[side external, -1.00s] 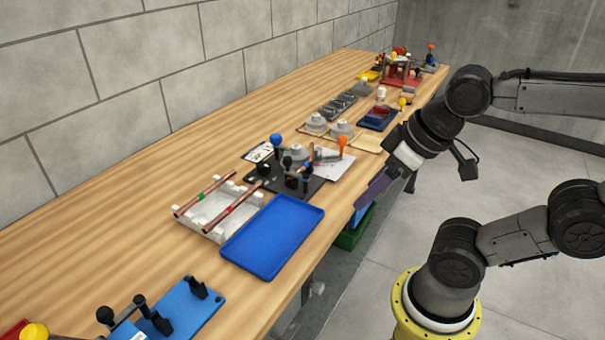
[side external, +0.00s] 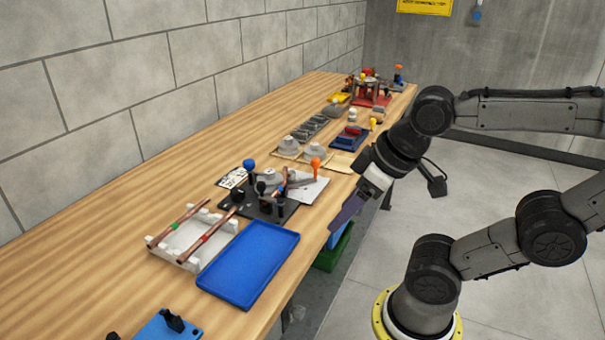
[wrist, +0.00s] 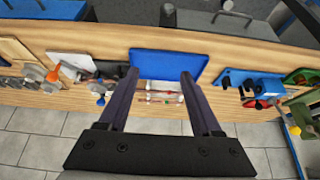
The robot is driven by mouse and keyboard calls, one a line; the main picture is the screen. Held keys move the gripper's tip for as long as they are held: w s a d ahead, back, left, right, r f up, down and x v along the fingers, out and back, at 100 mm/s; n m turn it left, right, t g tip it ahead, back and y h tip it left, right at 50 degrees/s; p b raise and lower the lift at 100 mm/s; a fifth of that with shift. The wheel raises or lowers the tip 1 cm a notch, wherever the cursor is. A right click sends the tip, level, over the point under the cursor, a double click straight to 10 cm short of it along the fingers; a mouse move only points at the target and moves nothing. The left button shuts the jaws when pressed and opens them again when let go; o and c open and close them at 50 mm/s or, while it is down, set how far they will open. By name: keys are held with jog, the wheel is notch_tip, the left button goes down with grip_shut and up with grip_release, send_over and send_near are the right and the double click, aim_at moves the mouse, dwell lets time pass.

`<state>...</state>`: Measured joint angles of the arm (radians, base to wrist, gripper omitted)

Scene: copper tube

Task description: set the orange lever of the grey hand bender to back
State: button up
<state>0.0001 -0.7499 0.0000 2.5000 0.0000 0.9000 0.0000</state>
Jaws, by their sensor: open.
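The grey hand bender (side external: 268,180) stands on a black base plate, mid-bench in the side view. Its orange-knobbed lever (side external: 316,163) points to the right, toward the front edge of the bench. A blue knob (side external: 249,165) stands at its back left. In the wrist view the orange knob (wrist: 53,76) is at the left, with the blue knob (wrist: 100,88) lower right of it. My gripper (side external: 335,226) is by the bench's front edge, apart from the lever. In the wrist view my gripper (wrist: 159,74) is open and empty, its fingers framing the blue tray.
A blue tray (side external: 213,275) lies in front of the bender. A white rack (side external: 188,263) holds copper tubes beside it. A blue fixture (side external: 160,327) is at the near end. Discs, trays and a red fixture (side external: 371,98) stand farther along. The bench's back strip is clear.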

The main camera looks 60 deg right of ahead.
dwell(0.3)
jog(key=w+d+r+m+g, duration=0.1)
jog(key=w+d+r+m, duration=0.15)
jog(key=w+r, duration=0.45)
jog(key=w+d+r+m+g+h, duration=0.1)
jog(key=w+d+r+m+g, duration=0.1)
jog(key=w+d+r+m, duration=0.45)
jog(key=m+g+y, duration=0.1)
jog(key=m+g, duration=0.2)
send_over(316, 159)
notch_tip(316, 159, down, 10)
jog(key=r, duration=0.1)
notch_tip(316, 159, down, 14)
jog(key=shift+w+d, duration=0.1)
